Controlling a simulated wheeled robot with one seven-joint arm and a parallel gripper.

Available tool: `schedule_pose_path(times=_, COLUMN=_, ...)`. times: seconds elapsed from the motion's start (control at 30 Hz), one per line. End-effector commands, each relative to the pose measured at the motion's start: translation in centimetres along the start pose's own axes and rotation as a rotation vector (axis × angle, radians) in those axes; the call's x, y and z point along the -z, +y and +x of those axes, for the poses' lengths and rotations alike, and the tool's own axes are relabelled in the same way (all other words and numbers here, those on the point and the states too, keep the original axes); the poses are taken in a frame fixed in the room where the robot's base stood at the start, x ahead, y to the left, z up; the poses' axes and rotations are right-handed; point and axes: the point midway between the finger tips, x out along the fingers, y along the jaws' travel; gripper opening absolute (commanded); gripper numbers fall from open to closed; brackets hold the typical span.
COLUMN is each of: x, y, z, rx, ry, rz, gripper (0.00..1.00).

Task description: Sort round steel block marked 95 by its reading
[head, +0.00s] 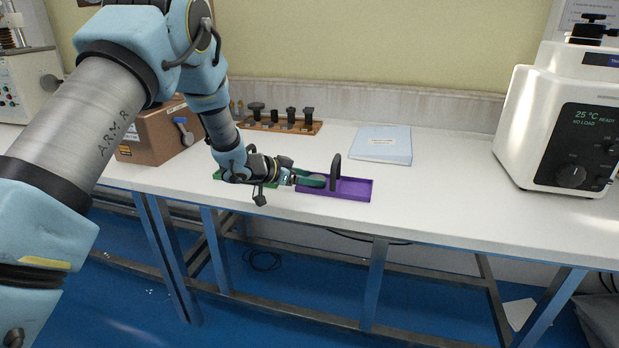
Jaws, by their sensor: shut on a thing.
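My gripper (322,176) is low over the left part of the purple tray (352,195). It is shut on the round steel block (313,182), which shows only as a small grey patch beside the green part of the gripper. A dark upright piece stands at the gripper's right end. The marking 95 cannot be read from here. I cannot tell whether the block touches the tray floor. A green tray (232,177) lies just left of the purple one, partly hidden behind my wrist.
A white tester (532,130) at the right shows "25 °C READY, NO LOAD". A pale blue folder (382,144) lies at the back. A wooden rack (292,127) holds several dark parts. A brown box (150,135) stands left, behind my arm. The bench right of the purple tray is clear.

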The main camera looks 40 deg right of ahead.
Motion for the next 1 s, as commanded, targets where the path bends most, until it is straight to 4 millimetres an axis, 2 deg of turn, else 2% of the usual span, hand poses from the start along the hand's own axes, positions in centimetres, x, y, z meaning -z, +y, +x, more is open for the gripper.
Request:
schedule_pose_path(times=0.3, x=-0.17, y=-0.03, z=0.11, rx=0.000, ry=0.001, rz=0.000, gripper=0.00)
schedule_pose_path(times=0.33, x=-0.17, y=-0.03, z=0.12, rx=0.000, ry=0.002, rz=0.001, gripper=0.70)
schedule_pose_path(times=0.6, x=-0.19, y=-0.02, z=0.11, rx=0.000, ry=0.001, rz=0.001, gripper=1.00)
schedule_pose_path(times=0.77, x=-0.22, y=-0.01, z=0.11, rx=0.000, ry=0.000, rz=0.000, gripper=1.00)
schedule_pose_path(times=0.87, x=-0.33, y=0.00, z=0.11, rx=0.000, ry=-0.002, rz=0.000, gripper=0.88)
schedule_pose_path(times=1.0, x=-0.30, y=0.00, z=0.11, rx=0.000, ry=-0.001, rz=0.000, gripper=0.88)
